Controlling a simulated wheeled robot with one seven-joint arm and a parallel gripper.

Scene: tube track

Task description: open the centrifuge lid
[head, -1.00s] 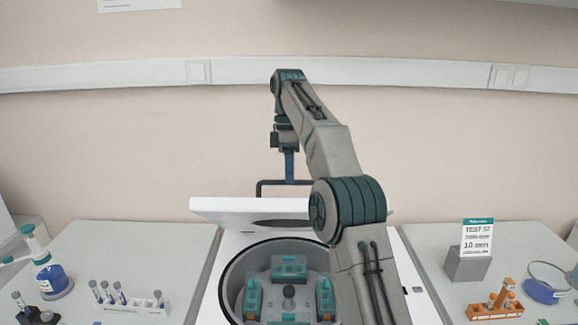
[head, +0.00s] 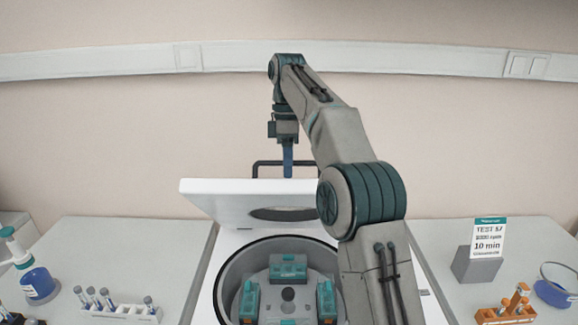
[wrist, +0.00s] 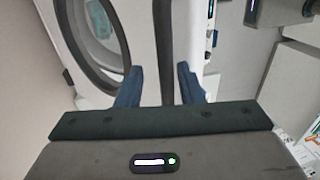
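The centrifuge (head: 207,300) stands in the middle, with its round chamber open to view. Its white lid (head: 205,199) is raised and leans back behind the chamber, with part of its underside and round window showing. A dark bar handle (head: 256,170) stands up from the lid's far edge. My gripper (head: 288,172) is at this handle, pointing down. In the wrist view the blue fingers (wrist: 160,82) are apart, on either side of the dark handle bar (wrist: 166,50), with a gap showing beside it. My arm hides the lid's right part.
Inside the chamber is a rotor with teal buckets (head: 288,267). On the left bench are a tube rack (head: 120,312) and a blue-filled bottle (head: 40,285). On the right are an orange rack (head: 500,314), a sign (head: 488,240) and a dish (head: 556,290). The wall is behind.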

